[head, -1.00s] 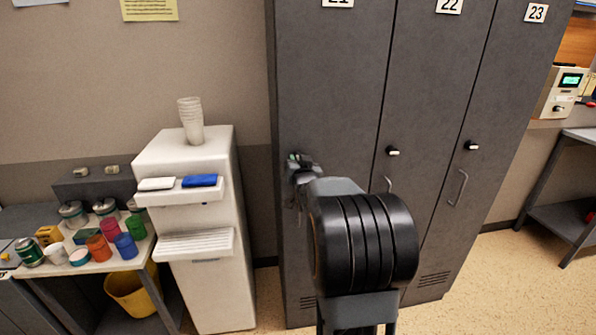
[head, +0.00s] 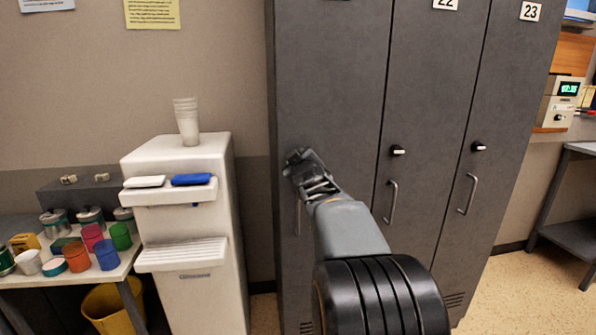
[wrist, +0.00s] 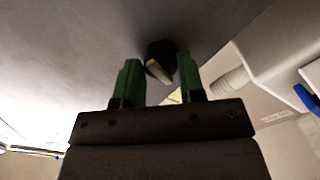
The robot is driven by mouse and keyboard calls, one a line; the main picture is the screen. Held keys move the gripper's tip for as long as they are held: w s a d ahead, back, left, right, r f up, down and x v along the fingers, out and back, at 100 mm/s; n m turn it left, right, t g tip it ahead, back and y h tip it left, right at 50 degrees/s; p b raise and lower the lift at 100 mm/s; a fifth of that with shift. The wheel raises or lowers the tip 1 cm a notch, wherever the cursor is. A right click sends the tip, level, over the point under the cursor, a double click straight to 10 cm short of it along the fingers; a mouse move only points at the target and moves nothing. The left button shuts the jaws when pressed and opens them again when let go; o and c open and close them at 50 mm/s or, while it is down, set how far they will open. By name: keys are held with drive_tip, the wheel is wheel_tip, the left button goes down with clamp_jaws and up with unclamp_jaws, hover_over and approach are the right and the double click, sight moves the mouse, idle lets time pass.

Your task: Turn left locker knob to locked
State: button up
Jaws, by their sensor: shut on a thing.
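The left locker (head: 330,70) is a tall grey metal door, and its knob is hidden behind my gripper (head: 296,158) in the head view. In the wrist view the knob (wrist: 160,62) is a round black disc with a pale bar that sits tilted. My gripper, with green fingertips (wrist: 159,76), has one finger on each side of the knob and is shut on it. The knob's label marks cannot be made out.
Two more lockers stand to the right, with a middle knob (head: 397,150) and a right knob (head: 478,147), both with pale bars level. A white water dispenser (head: 190,225) with stacked cups (head: 187,120) stands close on the left. A cluttered table (head: 70,276) is further left.

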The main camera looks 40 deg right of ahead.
drive_tip(key=shift+n+b, duration=1.1)
drive_tip(key=shift+n, duration=1.2)
drive_tip(key=shift+r+n, duration=0.15)
drive_tip(key=shift+n, duration=0.15)
drive_tip(key=o, duration=0.9)
drive_tip(key=shift+p+v, duration=1.05)
drive_tip(key=shift+v, duration=5.85)
